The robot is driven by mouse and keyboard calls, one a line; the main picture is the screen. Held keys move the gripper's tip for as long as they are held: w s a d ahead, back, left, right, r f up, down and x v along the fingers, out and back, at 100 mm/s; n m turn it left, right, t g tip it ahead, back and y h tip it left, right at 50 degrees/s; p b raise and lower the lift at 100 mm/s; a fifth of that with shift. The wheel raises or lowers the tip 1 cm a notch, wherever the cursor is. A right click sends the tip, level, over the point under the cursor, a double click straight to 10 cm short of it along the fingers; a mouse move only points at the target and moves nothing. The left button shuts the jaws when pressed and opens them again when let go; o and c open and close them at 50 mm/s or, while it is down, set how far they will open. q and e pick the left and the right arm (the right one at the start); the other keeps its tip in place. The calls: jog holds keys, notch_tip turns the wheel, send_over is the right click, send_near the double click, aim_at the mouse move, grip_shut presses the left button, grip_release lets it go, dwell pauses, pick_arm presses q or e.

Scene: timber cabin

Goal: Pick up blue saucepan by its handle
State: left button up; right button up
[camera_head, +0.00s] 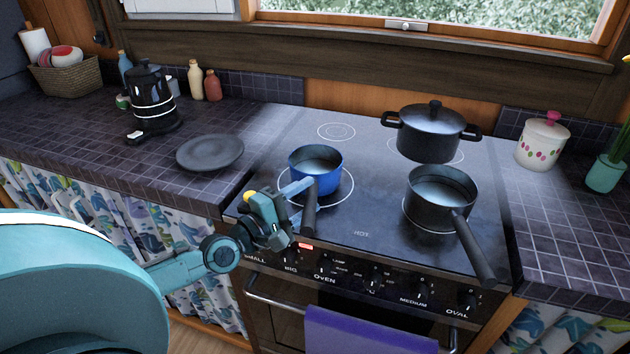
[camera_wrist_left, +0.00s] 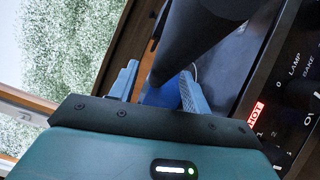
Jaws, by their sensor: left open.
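The blue saucepan (camera_head: 315,168) stands on the front left ring of the stove. Its dark handle (camera_head: 309,210) points toward the stove's front edge. My left gripper (camera_head: 296,192) is at the handle, its fingers open. In the left wrist view the handle (camera_wrist_left: 200,38) runs between and past the two light blue fingertips (camera_wrist_left: 160,88). A patch of the blue pan (camera_wrist_left: 165,93) shows behind it. Whether a finger touches the handle I cannot tell. My right gripper is not in view.
A black saucepan (camera_head: 441,198) stands front right on the stove, its handle pointing forward. A lidded black pot (camera_head: 428,135) stands behind it. A dark plate (camera_head: 210,152) and a kettle (camera_head: 152,97) are on the left counter. A purple towel (camera_head: 365,333) hangs on the oven rail.

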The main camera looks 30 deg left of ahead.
pick_arm(q)
jog(key=shift+x, duration=1.1)
jog(key=shift+c, duration=0.3)
grip_shut()
jog(key=shift+r, duration=0.15)
